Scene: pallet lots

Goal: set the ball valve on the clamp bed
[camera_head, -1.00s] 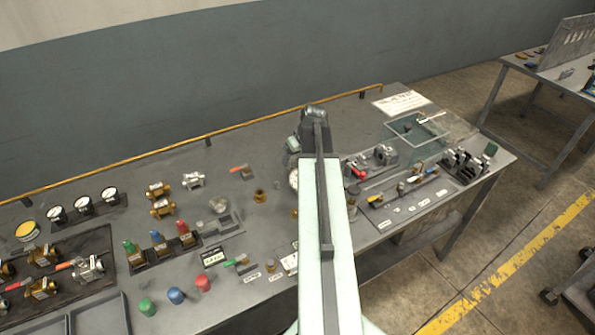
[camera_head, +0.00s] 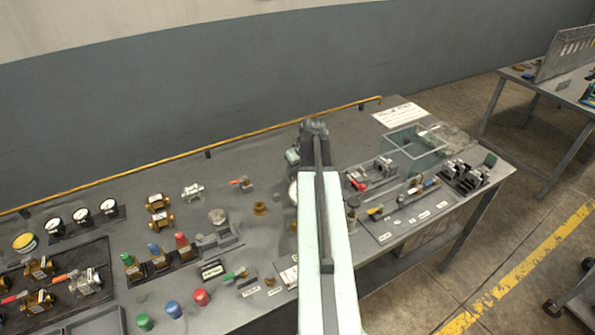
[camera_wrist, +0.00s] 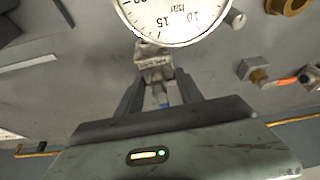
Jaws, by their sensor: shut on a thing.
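My gripper (camera_wrist: 158,92) is shut on the square metal neck of a white-faced pressure gauge (camera_wrist: 176,15). A small blue part shows between the fingers. The gauge's white face also shows beside my arm in the head view (camera_head: 293,192). A small valve with an orange-red lever (camera_head: 242,184) lies on the bench left of my arm, apart from the gripper; its block also shows in the wrist view (camera_wrist: 255,72). A valve with a green lever (camera_head: 235,275) lies nearer. A grey fixture with a red handle (camera_head: 370,174) is right of my arm; I cannot tell whether it is the clamp bed.
Several brass and steel valves, gauges (camera_head: 80,215) and coloured caps (camera_head: 173,309) crowd the bench's left. A clear open box (camera_head: 415,140) and dark clamps (camera_head: 465,175) stand at the right. A yellow rail (camera_head: 165,160) runs along the back. Bare bench lies behind my arm.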

